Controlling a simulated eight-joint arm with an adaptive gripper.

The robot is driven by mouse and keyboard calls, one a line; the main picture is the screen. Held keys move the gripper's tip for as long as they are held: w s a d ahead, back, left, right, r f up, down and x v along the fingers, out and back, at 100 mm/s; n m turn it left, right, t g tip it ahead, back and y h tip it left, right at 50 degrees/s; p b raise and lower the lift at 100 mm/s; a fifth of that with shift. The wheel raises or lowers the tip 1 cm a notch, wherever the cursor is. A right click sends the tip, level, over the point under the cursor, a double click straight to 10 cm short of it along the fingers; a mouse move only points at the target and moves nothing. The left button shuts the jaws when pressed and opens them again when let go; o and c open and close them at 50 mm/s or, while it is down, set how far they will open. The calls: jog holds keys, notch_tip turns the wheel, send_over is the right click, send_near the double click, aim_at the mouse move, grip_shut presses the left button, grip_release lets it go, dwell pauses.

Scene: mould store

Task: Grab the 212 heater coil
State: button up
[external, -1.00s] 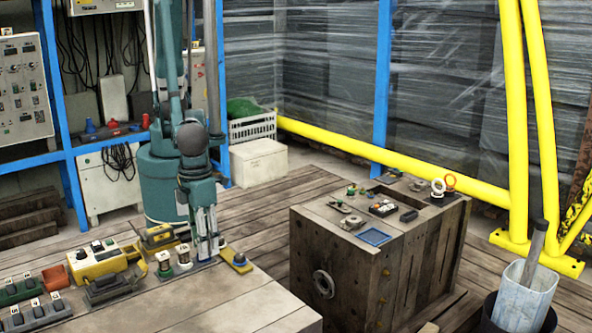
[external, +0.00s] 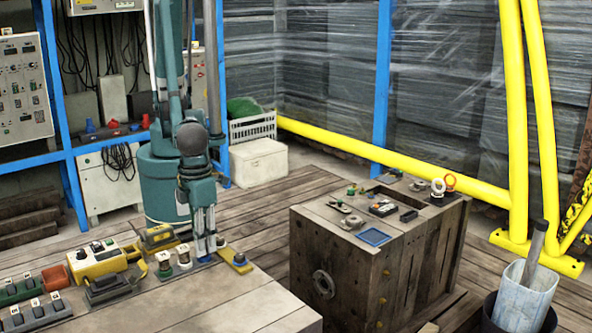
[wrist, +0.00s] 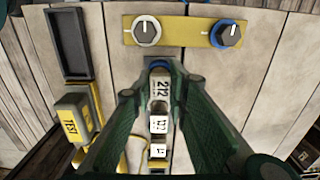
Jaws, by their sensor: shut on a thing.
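In the external view my gripper (external: 206,252) points down at the back edge of the workbench and mostly hides the held coil. Two similar coils stand to its left, a near one (external: 164,264) and one beside the gripper (external: 184,255). Their labels show below the held coil in the wrist view (wrist: 158,124).
A yellow strip with two knobs (wrist: 188,31) lies just beyond the gripper. A dark tray (wrist: 72,45) and a TEST box (wrist: 73,120) are at left. The front of the workbench (external: 235,305) is clear. A wooden crate (external: 335,250) with small parts stands right.

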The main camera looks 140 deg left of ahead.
jog(key=shift+r, duration=0.15)
jog(key=shift+r+p, duration=1.05)
jog(key=shift+r, duration=3.75)
